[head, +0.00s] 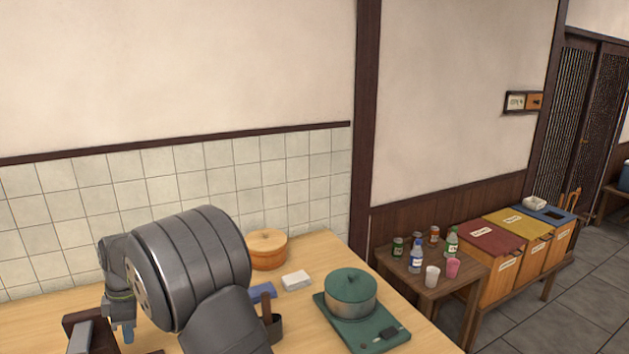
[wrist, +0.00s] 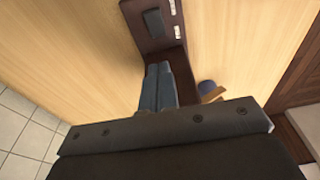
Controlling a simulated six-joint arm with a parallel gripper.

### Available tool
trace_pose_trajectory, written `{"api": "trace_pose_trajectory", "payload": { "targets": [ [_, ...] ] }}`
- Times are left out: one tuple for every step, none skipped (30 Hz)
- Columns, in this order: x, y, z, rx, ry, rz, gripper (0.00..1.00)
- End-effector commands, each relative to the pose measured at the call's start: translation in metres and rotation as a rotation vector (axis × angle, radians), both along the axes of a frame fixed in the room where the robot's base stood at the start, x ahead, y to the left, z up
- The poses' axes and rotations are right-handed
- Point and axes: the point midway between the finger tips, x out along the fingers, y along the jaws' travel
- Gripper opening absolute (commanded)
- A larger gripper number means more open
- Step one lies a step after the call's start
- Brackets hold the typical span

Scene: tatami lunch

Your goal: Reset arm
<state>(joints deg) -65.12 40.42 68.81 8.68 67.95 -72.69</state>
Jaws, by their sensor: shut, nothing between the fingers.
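My arm reaches in from the bottom of the head view over a light wooden counter (head: 310,258). My gripper (head: 124,334) hangs at the lower left of that view, pointing down. In the wrist view my gripper (wrist: 158,82) shows its two blue-grey fingers side by side, shut with nothing between them. A dark brown wooden piece (wrist: 150,20) with a dark block on it lies just beyond the fingertips in the wrist view. I cannot tell whether the fingers touch it.
A round wooden tub (head: 267,250), a white box (head: 296,281), a blue item (head: 262,291), a dark holder (head: 272,327) and a green pot (head: 350,290) on a green stove (head: 375,336) stand right of my arm. A side table (head: 440,285) with bottles and cups stands farther right.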

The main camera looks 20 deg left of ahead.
Motion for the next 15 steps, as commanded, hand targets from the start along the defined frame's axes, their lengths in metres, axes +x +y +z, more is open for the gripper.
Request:
{"api": "trace_pose_trajectory", "payload": {
  "targets": [
    [-0.002,-0.001,0.000,-0.005,-0.001,-0.037,0.00],
    [-0.002,-0.001,0.001,-0.008,-0.001,-0.060,0.00],
    [-0.003,-0.001,0.002,-0.010,-0.001,-0.089,0.00],
    [-0.003,-0.002,0.003,-0.012,-0.002,-0.111,0.00],
    [-0.004,-0.002,0.004,-0.015,-0.002,-0.132,0.00],
    [-0.004,-0.003,0.005,-0.018,-0.003,-0.161,0.00],
    [-0.005,-0.003,0.006,-0.019,-0.004,-0.183,0.00],
    [-0.005,-0.003,0.007,-0.020,-0.005,-0.205,0.00],
    [-0.006,-0.004,0.008,-0.023,-0.005,-0.234,0.00],
    [-0.006,-0.004,0.009,-0.024,-0.005,-0.256,0.00],
    [-0.007,-0.004,0.010,-0.025,-0.006,-0.278,0.00],
    [-0.007,-0.005,0.012,-0.028,-0.006,-0.307,0.00],
    [-0.008,-0.005,0.013,-0.028,-0.007,-0.328,0.00],
    [-0.009,-0.005,0.013,-0.031,-0.007,-0.349,0.00],
    [-0.009,-0.006,0.015,-0.032,-0.008,-0.379,0.00]
  ]
}}
